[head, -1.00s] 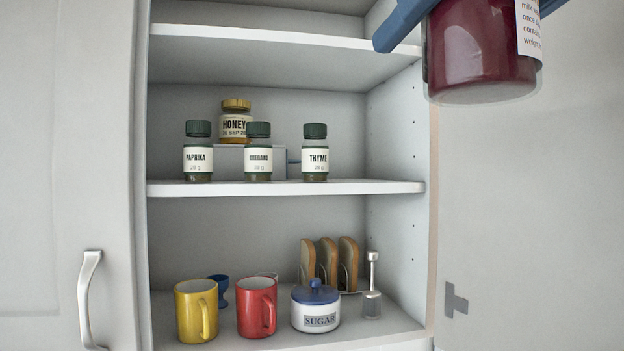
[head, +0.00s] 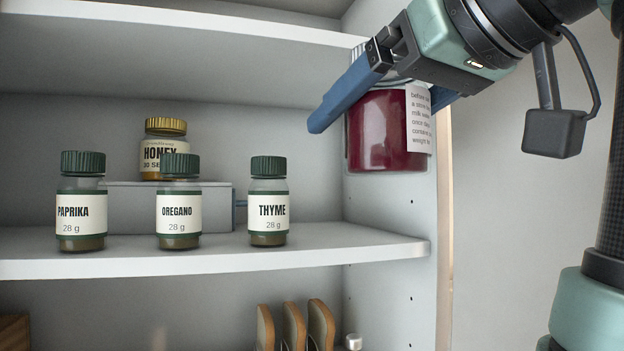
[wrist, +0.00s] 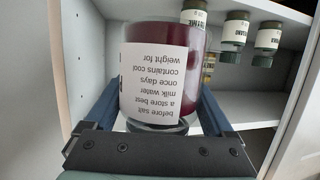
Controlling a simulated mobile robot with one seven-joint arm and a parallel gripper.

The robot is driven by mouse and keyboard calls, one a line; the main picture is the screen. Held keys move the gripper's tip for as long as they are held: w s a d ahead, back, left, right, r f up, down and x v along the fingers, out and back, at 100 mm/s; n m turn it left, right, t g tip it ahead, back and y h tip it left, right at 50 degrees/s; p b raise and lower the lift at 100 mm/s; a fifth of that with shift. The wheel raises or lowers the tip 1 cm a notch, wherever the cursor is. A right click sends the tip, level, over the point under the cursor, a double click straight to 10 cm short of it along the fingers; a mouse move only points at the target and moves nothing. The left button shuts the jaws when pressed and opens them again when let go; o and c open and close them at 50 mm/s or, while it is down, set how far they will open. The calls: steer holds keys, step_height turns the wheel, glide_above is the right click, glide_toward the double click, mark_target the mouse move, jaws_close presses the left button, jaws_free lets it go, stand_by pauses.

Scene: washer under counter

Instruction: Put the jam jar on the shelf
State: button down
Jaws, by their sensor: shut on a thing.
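The jam jar (head: 382,130) is a glass jar of dark red jam with a white printed label. My gripper (head: 385,100) is shut on it near its top, one blue finger on each side. The jar hangs upright in front of the cupboard's right side, higher than the middle shelf (head: 330,246). In the wrist view the jar (wrist: 188,60) fills the middle between the blue fingers (wrist: 150,115), label facing the camera. The right end of the middle shelf, right of the thyme jar (head: 268,205), is bare.
The paprika jar (head: 81,205) and oregano jar (head: 179,205) stand left of the thyme. A honey jar (head: 163,150) sits on a grey riser (head: 130,206) behind them. An upper shelf (head: 200,40) is overhead. A rack with wooden slices (head: 293,328) stands below.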

steer(key=p+x, duration=0.2)
steer(key=x, duration=0.2)
steer(key=w+d+p+x, duration=0.1)
steer(key=p+x, duration=0.2)
steer(key=x, duration=0.2)
steer(key=d+p+x, duration=0.1)
steer(key=p+x, duration=0.2)
steer(key=x, duration=0.1)
steer(key=shift+w+r, duration=0.15)
steer(key=shift+w, duration=0.2)
step_height(320, 180, down, 3)
steer(key=shift+r+p, duration=0.2)
steer(key=shift+p, duration=0.55)
steer(key=shift+w+f+p, duration=0.2)
steer(key=shift+p, duration=0.4)
steer(key=shift+f, duration=0.15)
steer(key=shift+f, duration=0.1)
